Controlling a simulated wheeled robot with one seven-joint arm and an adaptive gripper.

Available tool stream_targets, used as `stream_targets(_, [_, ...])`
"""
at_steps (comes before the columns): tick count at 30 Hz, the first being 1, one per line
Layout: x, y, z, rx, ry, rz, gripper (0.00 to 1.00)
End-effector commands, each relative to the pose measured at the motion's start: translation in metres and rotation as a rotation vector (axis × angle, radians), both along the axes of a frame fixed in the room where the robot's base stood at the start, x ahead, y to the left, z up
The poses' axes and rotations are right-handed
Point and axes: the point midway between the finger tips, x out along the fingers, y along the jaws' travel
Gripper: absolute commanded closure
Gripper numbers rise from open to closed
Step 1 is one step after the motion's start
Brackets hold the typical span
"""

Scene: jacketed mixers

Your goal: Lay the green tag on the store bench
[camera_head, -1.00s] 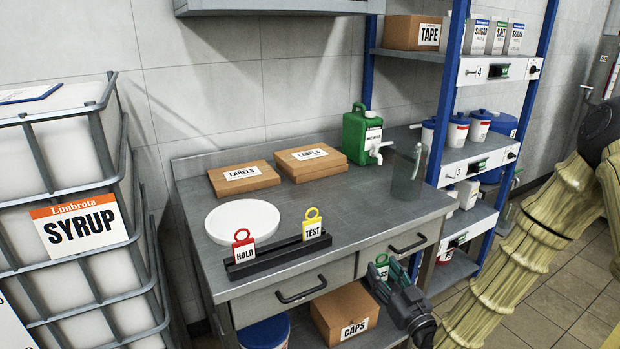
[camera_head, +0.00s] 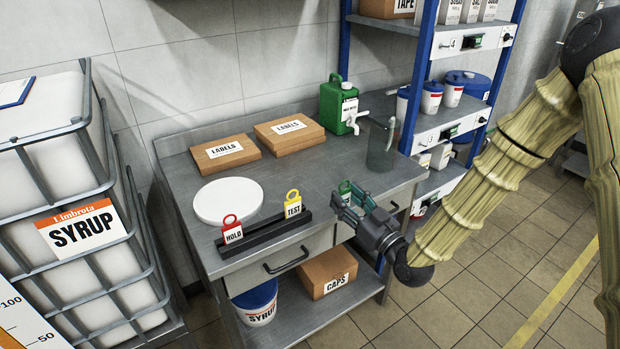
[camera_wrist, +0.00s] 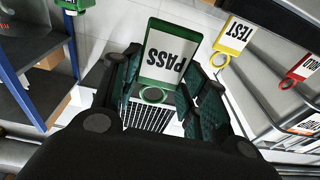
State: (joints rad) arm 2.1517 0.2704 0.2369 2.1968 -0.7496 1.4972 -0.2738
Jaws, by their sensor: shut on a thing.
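The green tag, marked PASS, is between the fingers of my gripper (camera_head: 352,200). In the wrist view the tag (camera_wrist: 166,56) shows its white face and its ring, which lies between the finger pads. My gripper is shut on it at the front edge of the store bench (camera_head: 340,161), near the right end of the tag rack. In the head view the fingers partly hide the tag. A red HOLD tag (camera_head: 232,230) and a yellow TEST tag (camera_head: 293,205) stand in a black rack (camera_head: 268,236) on the bench.
On the bench are a white round plate (camera_head: 228,201), two LABELS boxes (camera_head: 225,152), a green jerrycan (camera_head: 338,104) and a clear beaker (camera_head: 380,146). The grey top is bare between plate and beaker. A blue-posted shelf (camera_head: 421,75) stands right, a SYRUP tank (camera_head: 79,230) left.

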Motion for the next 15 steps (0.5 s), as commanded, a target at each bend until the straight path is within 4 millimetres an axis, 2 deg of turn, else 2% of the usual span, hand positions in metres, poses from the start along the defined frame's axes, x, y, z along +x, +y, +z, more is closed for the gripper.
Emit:
stream_targets(6, [0.037,0.028,-0.002,0.0,-0.003,0.001,0.72])
stream_targets(15, [0.082,0.062,-0.008,0.0,-0.001,0.0,0.72])
